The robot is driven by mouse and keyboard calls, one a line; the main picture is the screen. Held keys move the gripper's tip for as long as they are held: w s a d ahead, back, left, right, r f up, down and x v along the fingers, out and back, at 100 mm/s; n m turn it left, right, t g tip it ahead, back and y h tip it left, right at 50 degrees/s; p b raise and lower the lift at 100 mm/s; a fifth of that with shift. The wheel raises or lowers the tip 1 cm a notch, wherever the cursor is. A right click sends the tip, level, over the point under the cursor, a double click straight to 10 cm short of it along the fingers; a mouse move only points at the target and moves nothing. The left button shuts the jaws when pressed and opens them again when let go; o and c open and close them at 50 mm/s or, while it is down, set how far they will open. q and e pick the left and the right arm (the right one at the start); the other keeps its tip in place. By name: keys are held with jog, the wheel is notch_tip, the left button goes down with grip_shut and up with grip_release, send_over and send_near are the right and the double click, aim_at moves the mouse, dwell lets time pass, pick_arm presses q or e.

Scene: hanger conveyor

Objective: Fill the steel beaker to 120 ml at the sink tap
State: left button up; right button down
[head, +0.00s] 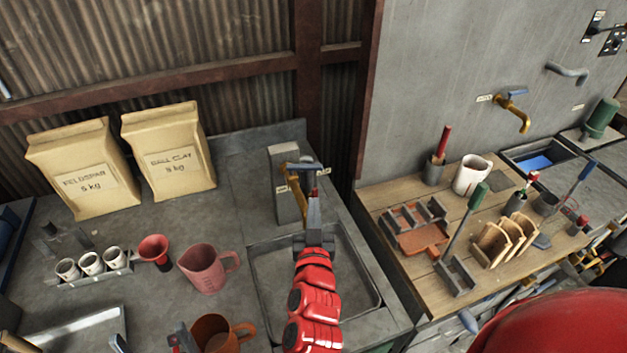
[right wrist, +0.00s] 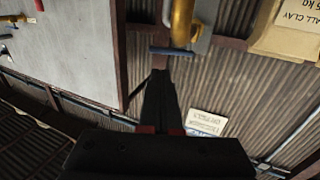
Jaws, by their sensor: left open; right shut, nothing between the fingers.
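The brass sink tap (head: 294,182) with its blue-grey lever (head: 305,166) stands on a grey post above the sink basin (head: 262,285). My right gripper (head: 314,198) is shut with nothing in it, its tips close to the lever. In the right wrist view the shut fingers (right wrist: 159,85) point at the lever bar (right wrist: 172,50), below the brass tap (right wrist: 181,20); I cannot tell whether they touch. My left gripper (head: 152,342) is open at the bottom edge, partly cut off, left of a brown mug (head: 222,338). I cannot make out a steel beaker; my right arm hides part of the basin.
A pink jug (head: 205,270), a red funnel (head: 155,250) and a rack of small white cups (head: 92,264) stand on the left counter. Two paper bags (head: 82,170) stand behind. A wooden bench (head: 400,240) with tools and a second tap (head: 520,115) are at right.

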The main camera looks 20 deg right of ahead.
aim_at(319, 169)
jog(key=p+x, duration=0.2)
jog(key=x, duration=0.6)
jog(key=shift+w+d, duration=0.1)
jog(key=shift+w, duration=0.1)
jog(key=shift+w+d+p, duration=0.25)
jog(key=shift+w+p, duration=0.05)
jog(key=shift+w, duration=0.3)
jog(key=shift+f, duration=0.15)
jog(key=w+d+b, duration=0.1)
jog(key=b, duration=0.2)
jog(key=shift+w+d+f, duration=0.1)
jog(key=shift+w+d, duration=0.2)
jog(key=shift+w, duration=0.15)
jog(key=shift+r, duration=0.25)
jog(key=shift+s+d+f, duration=0.1)
jog(key=shift+s, duration=0.1)
